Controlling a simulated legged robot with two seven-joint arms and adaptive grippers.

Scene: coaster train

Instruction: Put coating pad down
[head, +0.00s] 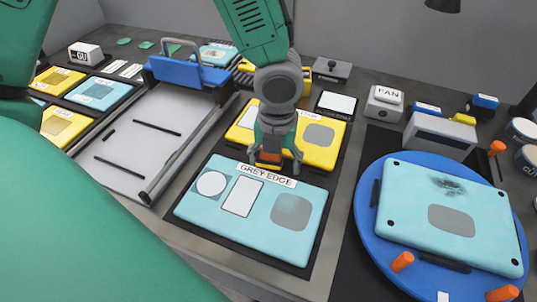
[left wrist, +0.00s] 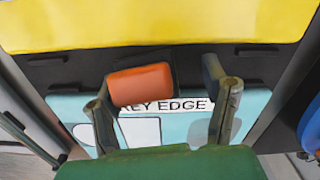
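The coating pad appears as an orange roller-shaped handle (left wrist: 140,85) with a dark part behind it in the left wrist view. In the head view the orange handle (head: 270,158) is small and partly covered by my left gripper (head: 275,165). My left gripper (left wrist: 165,105) is open: its left finger is close to the handle, and a clear gap separates the handle from its right finger. The handle is at the back edge of the teal "GREY EDGE" panel (head: 290,211). I cannot tell whether the pad touches the surface. My right gripper is not in view.
Yellow panels (head: 322,152) lie just behind. A blue turntable (head: 365,215) with a teal panel (head: 455,217) and orange pegs (head: 402,261) is on the right. A metal-railed tray with a blue bar (head: 183,72) is on the left. A FAN box (head: 384,103) stands behind.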

